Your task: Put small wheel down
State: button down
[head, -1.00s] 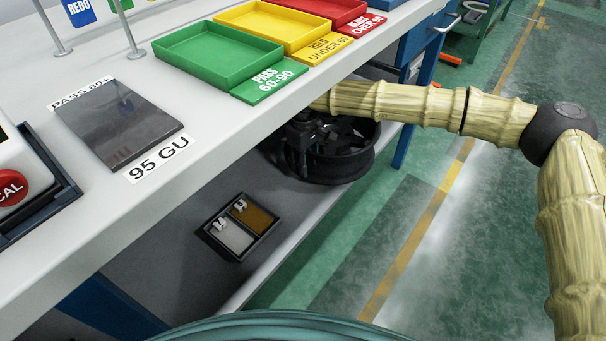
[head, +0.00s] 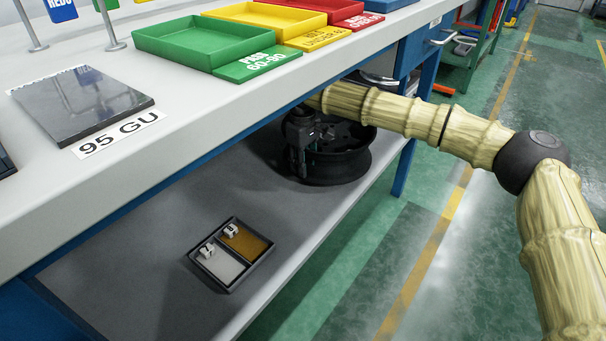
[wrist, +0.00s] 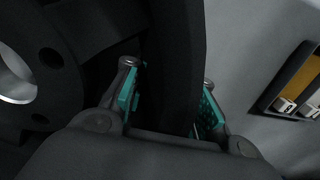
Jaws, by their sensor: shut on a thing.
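The small wheel (head: 336,166) is a dark, spoked rim. In the head view it is under the bench top, at or just above the lower shelf (head: 150,222), near the shelf's right end. I cannot tell whether its underside touches the shelf. My gripper (head: 303,158) is at the wheel's left side, partly in the bench's shadow. In the wrist view my gripper (wrist: 168,105) has its teal-padded fingers on either side of the wheel's rim (wrist: 178,60), shut on it. The wheel's hub with bolt holes shows at the left there.
A small two-part tray (head: 232,254) with white and brown samples lies on the lower shelf, left of the wheel. The bench top (head: 190,92) overhangs the shelf and my arm reaches in beneath it. A blue bench leg (head: 403,165) stands right of the wheel. Shelf around the tray is clear.

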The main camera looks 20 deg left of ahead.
jog(key=shift+w+a, duration=0.1)
jog(key=shift+w, duration=0.2)
jog(key=shift+w+b, duration=0.1)
jog(key=shift+b, duration=0.2)
jog(key=shift+w, duration=0.2)
jog(key=shift+f, duration=1.65)
jog(key=c, duration=1.1)
grip_release()
jog(key=shift+s+f, duration=0.1)
jog(key=shift+f, duration=0.1)
jog(key=shift+c, duration=0.2)
